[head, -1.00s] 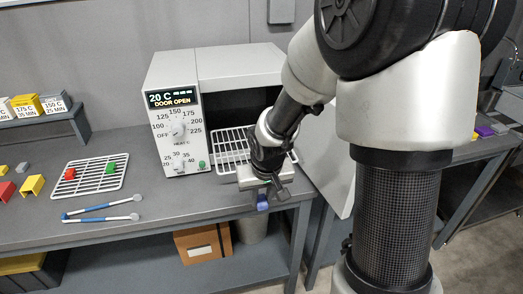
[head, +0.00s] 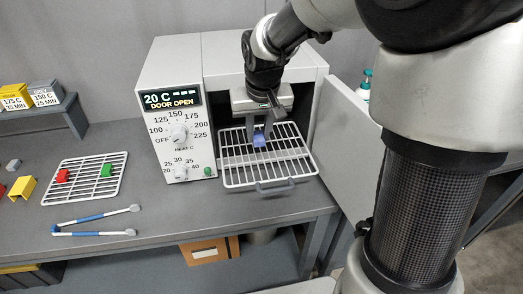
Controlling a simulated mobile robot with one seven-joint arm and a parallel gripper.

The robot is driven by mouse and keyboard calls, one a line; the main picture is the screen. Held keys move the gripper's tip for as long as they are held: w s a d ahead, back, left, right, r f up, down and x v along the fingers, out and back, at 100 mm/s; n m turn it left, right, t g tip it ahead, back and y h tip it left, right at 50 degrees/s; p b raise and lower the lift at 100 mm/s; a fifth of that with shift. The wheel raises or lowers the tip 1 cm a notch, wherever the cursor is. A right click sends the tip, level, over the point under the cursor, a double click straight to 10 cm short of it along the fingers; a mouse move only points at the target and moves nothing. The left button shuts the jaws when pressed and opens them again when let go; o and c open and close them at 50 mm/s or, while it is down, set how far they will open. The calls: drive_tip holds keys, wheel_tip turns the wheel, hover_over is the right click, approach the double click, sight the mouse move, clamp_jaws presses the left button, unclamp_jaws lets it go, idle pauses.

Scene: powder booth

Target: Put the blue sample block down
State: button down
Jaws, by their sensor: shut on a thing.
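The blue sample block (head: 259,140) is between the fingertips of my gripper (head: 258,133), which is shut on it. The block is over the wire rack (head: 240,178) in the open mouth of the oven (head: 175,85). I cannot tell whether the block touches the rack wires. The oven's display reads 20 C and DOOR OPEN. My wrist hides part of the oven's inside.
The oven door (head: 350,125) stands open on the right.

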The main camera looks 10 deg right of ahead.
sight(259, 146)
drive_tip(key=f, duration=0.5)
drive_tip(key=shift+s+f+b, duration=0.2)
drive_tip(key=shift+f+b, duration=0.1)
drive_tip(key=shift+f, duration=1.55)
drive_tip(key=shift+f+b, duration=0.25)
drive_tip(key=shift+b, duration=0.15)
drive_tip(key=c, duration=1.5)
unclamp_jaws()
drive_tip(key=shift+r, duration=0.1)
drive_tip(key=shift+r, duration=0.1)
drive_tip(key=shift+r+p, duration=0.25)
drive_tip(key=shift+p, duration=0.1)
drive_tip(key=p+v, duration=0.1)
drive_tip(key=v, duration=1)
drive_tip(key=shift+s+r, duration=0.1)
drive_tip(key=shift+r, duration=0.2)
